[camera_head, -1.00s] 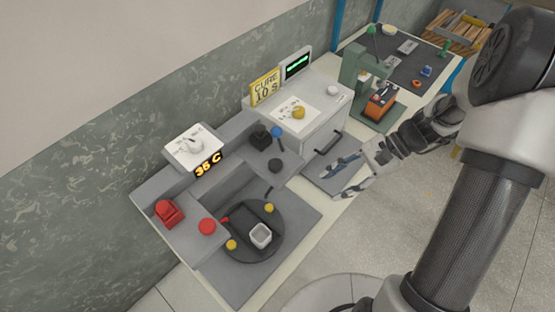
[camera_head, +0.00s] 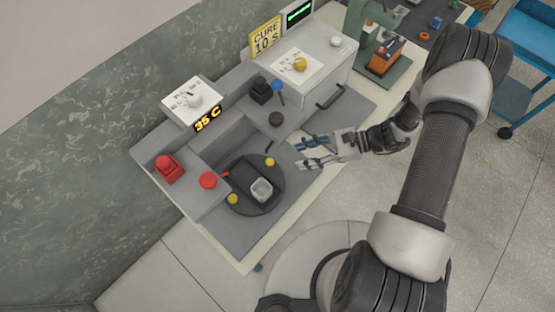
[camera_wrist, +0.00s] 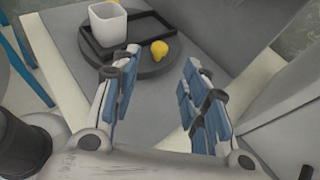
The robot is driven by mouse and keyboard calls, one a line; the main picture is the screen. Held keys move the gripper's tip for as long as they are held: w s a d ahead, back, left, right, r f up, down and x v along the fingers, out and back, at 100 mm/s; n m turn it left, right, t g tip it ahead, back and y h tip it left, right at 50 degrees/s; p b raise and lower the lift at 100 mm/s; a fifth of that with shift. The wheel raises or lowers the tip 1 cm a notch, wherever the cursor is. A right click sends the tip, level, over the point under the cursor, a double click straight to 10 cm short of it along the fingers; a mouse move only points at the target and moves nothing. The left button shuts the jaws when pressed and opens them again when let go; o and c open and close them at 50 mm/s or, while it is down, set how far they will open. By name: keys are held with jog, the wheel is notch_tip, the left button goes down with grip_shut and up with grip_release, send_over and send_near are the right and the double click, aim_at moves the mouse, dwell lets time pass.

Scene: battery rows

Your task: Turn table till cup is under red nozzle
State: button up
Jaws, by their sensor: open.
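The dark round turntable (camera_head: 242,205) is set in a grey plate and carries a white square cup (camera_head: 261,188) on its right side. Two yellow knobs stand at its rim, one at the upper right (camera_head: 270,162) and one at the lower left (camera_head: 233,198). A small red tip (camera_head: 225,174), perhaps the red nozzle, shows at the upper left of the turntable, away from the cup. My gripper (camera_head: 300,153) is open and empty, right of the upper-right knob. In the wrist view the yellow knob (camera_wrist: 159,49) appears beyond and between my open fingertips (camera_wrist: 160,62).
A round red button (camera_head: 208,180) and a red block (camera_head: 168,168) sit on the grey housing at left. Open floor lies in front of the bench.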

aim_at(273, 162)
jog(key=b+x, duration=0.1)
jog(key=x, duration=0.8)
jog(key=shift+f, duration=0.1)
jog(key=shift+c, duration=0.3)
grip_shut()
